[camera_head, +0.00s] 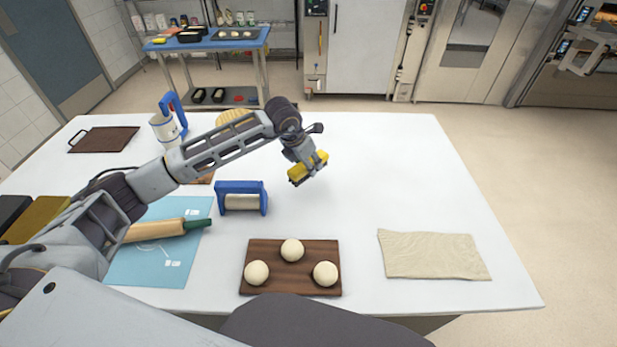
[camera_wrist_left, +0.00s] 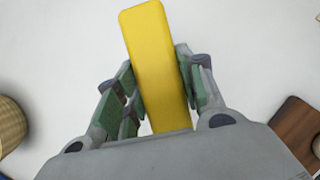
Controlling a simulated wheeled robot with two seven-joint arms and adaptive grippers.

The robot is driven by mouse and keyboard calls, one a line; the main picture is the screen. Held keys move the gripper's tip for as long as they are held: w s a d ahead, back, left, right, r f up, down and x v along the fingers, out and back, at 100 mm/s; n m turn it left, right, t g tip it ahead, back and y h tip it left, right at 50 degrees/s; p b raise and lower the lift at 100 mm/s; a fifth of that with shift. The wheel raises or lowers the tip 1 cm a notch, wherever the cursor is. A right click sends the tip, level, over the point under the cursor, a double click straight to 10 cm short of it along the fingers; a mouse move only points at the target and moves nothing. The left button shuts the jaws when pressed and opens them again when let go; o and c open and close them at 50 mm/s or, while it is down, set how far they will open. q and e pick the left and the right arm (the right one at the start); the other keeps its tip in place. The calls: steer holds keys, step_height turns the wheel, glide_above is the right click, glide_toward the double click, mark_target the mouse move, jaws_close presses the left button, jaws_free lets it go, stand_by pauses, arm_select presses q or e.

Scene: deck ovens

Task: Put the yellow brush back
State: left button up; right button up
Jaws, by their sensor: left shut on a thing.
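The yellow brush (camera_head: 308,169) is held above the white table, just right of its middle. My left gripper (camera_head: 304,162) comes in from the left and is shut on the brush. In the left wrist view the brush (camera_wrist_left: 158,65) shows as a long yellow block, slightly tilted, between the green finger pads of the gripper (camera_wrist_left: 160,88). Its bristles cannot be made out clearly. White table surface shows around it. My right gripper is not in view.
On the table (camera_head: 400,160) are a blue-framed roller (camera_head: 242,186), a board with dough balls (camera_head: 292,272), a folded cloth (camera_head: 433,255), a rolling pin (camera_head: 152,231) on a blue mat (camera_head: 150,270), and a dark tray (camera_head: 103,140). The table's right side is mostly clear.

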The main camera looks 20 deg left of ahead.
arm_select(q)
steer(key=shift+f, duration=1.15)
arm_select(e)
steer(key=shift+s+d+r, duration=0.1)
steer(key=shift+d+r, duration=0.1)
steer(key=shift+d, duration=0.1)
arm_select(q)
steer(key=shift+f, duration=0.1)
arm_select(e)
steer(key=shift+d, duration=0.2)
arm_select(q)
steer(key=shift+f, duration=0.15)
steer(key=shift+f+p, duration=0.45)
steer(key=shift+f, duration=1.25)
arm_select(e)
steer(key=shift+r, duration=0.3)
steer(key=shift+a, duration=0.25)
arm_select(q)
steer(key=shift+f, duration=0.15)
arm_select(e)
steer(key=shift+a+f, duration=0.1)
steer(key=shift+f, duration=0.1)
